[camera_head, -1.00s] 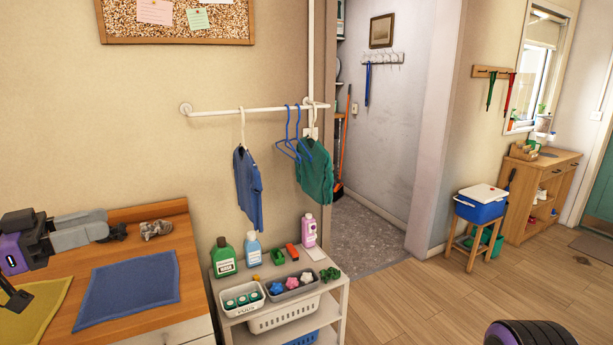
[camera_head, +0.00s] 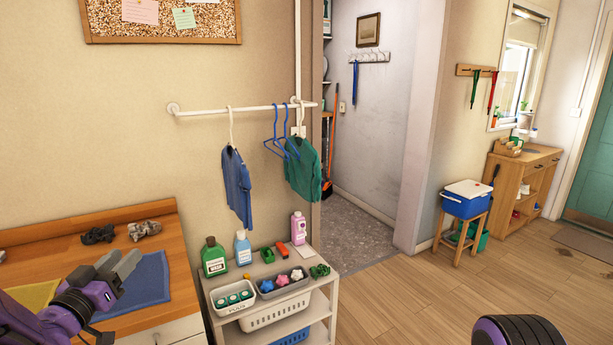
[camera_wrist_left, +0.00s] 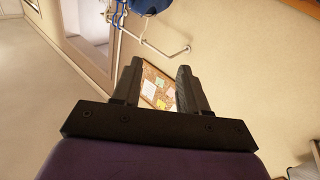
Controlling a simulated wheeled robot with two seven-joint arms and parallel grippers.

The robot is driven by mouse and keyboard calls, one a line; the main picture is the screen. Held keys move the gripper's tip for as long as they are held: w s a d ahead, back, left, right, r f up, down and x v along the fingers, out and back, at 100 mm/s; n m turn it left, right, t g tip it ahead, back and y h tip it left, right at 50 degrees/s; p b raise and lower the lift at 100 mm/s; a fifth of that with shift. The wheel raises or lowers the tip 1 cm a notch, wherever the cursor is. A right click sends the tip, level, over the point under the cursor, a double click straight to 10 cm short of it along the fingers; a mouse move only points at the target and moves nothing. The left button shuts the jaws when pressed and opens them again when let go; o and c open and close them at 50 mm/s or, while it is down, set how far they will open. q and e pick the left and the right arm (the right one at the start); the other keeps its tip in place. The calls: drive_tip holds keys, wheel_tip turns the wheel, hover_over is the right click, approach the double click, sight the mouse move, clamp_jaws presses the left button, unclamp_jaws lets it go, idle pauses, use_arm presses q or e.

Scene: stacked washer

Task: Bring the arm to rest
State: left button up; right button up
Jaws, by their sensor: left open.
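My left gripper (camera_head: 122,264) is purple and grey and comes in from the lower left in the head view. It hangs over the wooden counter (camera_head: 40,232), in front of the blue mat (camera_head: 150,285), with its fingers apart. In the left wrist view the two dark fingers (camera_wrist_left: 159,72) stand apart with nothing between them; the wall and cork board show through the gap. Two grey bundles of cloth, a darker one (camera_head: 98,235) and a lighter one (camera_head: 145,229), lie at the back of the counter, apart from the gripper. My right gripper is not in view.
A yellow mat (camera_head: 32,295) lies partly behind my arm. A shelf unit (camera_head: 325,292) with bottles and bins stands right of the counter. Clothes hang on a wall rail (camera_head: 200,111). A blue cooler (camera_head: 466,202) sits on a stool; the floor (camera_head: 400,300) between is clear.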

use_arm(q)
drive_tip(key=s+d+f+n+g+y, duration=0.1)
drive_tip(key=s+f+n+g+y, duration=0.3)
drive_tip(key=f, duration=0.9)
drive_tip(key=s+d+f+n+g+y, duration=0.15)
drive_tip(key=s+f+g, duration=0.3)
drive_tip(key=f, duration=0.75)
drive_tip(key=s+d+f+g, duration=0.3)
drive_tip(key=s+f, duration=0.5)
drive_tip(key=s, duration=0.5)
drive_tip(key=s+d+f+g, duration=0.3)
drive_tip(key=s+f, duration=0.6)
drive_tip(key=s, duration=0.4)
drive_tip(key=shift+d+n+g, duration=0.4)
drive_tip(key=shift+n+g, duration=0.05)
drive_tip(key=shift+g, duration=0.2)
drive_tip(key=shift+h, duration=0.25)
